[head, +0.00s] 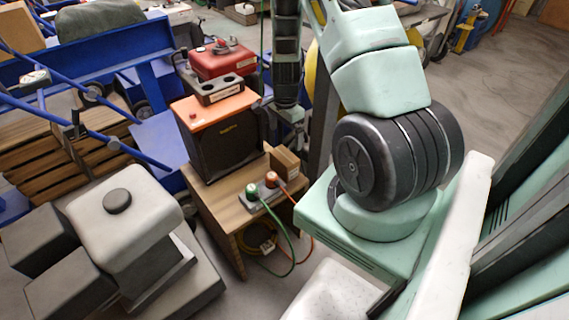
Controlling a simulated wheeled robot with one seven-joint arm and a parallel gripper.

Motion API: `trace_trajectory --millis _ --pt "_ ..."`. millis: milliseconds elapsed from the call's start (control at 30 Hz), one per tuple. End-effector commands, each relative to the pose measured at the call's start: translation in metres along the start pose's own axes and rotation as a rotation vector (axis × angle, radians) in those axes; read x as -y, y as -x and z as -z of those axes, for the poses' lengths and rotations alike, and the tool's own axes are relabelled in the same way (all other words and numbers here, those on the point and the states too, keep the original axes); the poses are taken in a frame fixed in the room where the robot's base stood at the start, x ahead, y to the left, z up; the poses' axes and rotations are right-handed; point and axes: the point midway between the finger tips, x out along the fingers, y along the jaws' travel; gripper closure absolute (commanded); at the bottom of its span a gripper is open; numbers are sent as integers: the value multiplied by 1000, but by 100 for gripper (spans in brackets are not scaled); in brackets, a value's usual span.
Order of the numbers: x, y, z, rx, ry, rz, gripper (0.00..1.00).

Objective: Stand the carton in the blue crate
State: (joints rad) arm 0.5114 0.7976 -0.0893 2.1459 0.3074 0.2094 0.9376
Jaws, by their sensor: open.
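A small brown carton (286,161) stands on the wooden table, near its back right edge. My gripper (291,138) hangs down from the dark wrist just behind and above the carton. It is open, and I see nothing held in it. Its fingertips are small and partly hidden here, so I cannot tell whether they touch the carton. I cannot make out a blue crate for certain; the blue things at left look like frames and carts.
The wooden table (217,194) also bears a black box with an orange top (213,110) and a grey strip (258,196) with green and orange plugs and cables. A red case (222,60) sits above the black box. Grey machinery (115,215) fills the lower left.

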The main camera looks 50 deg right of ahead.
Motion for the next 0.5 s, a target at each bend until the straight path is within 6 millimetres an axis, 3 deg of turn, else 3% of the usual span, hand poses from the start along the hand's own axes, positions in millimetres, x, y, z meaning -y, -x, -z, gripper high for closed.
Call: trace_trajectory --millis 33,300,500 --pt "-1 -16 0 2 -1 -4 0" --pt "0 -69 -1 2 3 -2 0" --pt "0 -89 -1 1 3 0 0"
